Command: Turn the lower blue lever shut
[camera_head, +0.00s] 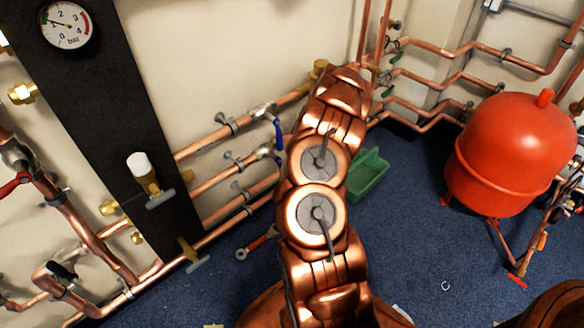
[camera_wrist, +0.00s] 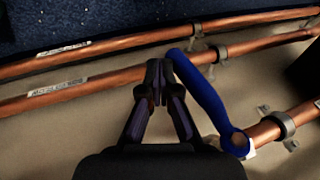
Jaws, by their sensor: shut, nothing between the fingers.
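In the wrist view a blue lever (camera_wrist: 205,92) runs slantwise from its valve pivot at the lower right up to its free end just right of my fingertips. It lies at an angle to its copper pipe (camera_wrist: 258,134). My gripper (camera_wrist: 157,70) is shut and empty, just left of the lever's free end; I cannot tell whether they touch. In the head view an upper blue lever (camera_head: 278,133) hangs from its valve. A lower valve (camera_head: 265,151) sits beneath it, its lever partly hidden by my arm. My gripper is hidden there.
Parallel copper pipes (camera_head: 215,181) with wall clamps run beside the dark panel (camera_head: 100,100). A red tank (camera_head: 515,150) stands at right.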

